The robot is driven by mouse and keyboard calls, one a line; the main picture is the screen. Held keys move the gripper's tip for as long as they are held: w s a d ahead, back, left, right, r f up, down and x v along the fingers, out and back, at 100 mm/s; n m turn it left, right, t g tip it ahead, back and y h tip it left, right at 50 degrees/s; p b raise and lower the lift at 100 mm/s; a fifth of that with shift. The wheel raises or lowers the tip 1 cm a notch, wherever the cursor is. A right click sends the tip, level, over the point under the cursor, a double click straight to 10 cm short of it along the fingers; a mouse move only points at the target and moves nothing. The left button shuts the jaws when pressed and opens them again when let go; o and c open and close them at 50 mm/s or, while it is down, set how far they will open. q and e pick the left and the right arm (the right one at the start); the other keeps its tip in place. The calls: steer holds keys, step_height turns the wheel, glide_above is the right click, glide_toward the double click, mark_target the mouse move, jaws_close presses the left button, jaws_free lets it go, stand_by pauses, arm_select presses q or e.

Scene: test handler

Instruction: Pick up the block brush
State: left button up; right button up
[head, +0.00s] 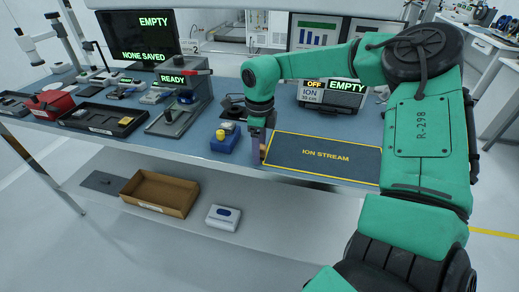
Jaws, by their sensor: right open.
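My right gripper (261,143) points down at the bench's front edge, at the left side of the dark ION STREAM mat (322,168). Its fingers are small and partly hidden by its own wrist. A narrow purple-brown shape (257,150) shows right at the fingers. I cannot tell whether it is the block brush or part of the gripper, and I cannot make out the block brush for sure elsewhere. My left gripper is out of view.
A blue box with a yellow top (222,138) stands just left of the gripper. An ionizer display reading OFF and EMPTY (331,92) stands behind the mat. A black tray (103,118) lies at left. The shelf below holds a cardboard tray (160,193) and a white-and-blue box (222,217).

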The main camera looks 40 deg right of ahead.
jaws_close()
steer(key=shift+r, duration=0.15)
step_height(320, 180, up, 20)
